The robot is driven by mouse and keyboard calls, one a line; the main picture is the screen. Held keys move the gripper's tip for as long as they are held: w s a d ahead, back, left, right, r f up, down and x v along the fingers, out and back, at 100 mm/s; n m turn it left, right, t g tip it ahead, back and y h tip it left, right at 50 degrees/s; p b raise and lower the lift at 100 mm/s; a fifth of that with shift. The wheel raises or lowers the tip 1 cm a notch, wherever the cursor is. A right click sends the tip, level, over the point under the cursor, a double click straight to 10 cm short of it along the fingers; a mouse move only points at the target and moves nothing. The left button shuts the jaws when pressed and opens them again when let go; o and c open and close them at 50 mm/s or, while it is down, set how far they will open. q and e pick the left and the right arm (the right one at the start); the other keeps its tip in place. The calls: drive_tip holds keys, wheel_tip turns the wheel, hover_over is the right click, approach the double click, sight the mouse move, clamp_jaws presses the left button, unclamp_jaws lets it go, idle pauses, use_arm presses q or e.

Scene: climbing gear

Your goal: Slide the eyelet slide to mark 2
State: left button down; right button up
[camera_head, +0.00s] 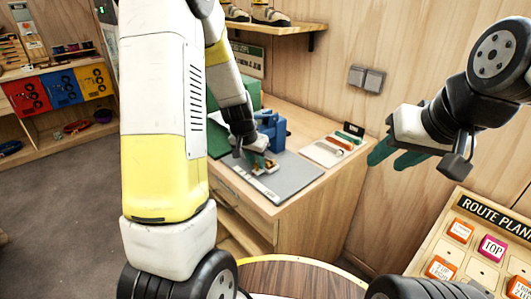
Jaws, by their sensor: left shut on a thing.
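My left gripper (256,161) reaches down to the grey mat (294,174) on the wooden cabinet, just in front of a blue device (271,130). Its teal fingers are shut on a small part at a little white and orange piece (268,167) on the mat. I take the held part to be the eyelet slide; the fingers mostly hide it. The numbered marks are too small to read. My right gripper (394,155) hangs in the air to the right of the cabinet, its teal fingers apart and empty.
A white tray (325,152) with coloured strips lies right of the mat. A green case (247,97) stands behind my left arm. A route planning board (462,232) with coloured tiles is at the lower right. A round wooden table (290,276) is at the front.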

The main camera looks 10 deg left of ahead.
use_arm(q)
drive_tip(key=shift+w+a, duration=0.65)
drive_tip(key=shift+a, duration=0.15)
drive_tip(key=c, duration=1.2)
unclamp_jaws()
drive_tip(key=shift+c, duration=0.2)
drive_tip(key=shift+s+r, duration=0.1)
drive_tip(key=s+a, duration=0.3)
drive_tip(key=s, duration=0.9)
drive_tip(key=shift+a+r, duration=0.15)
drive_tip(key=shift+r, duration=0.3)
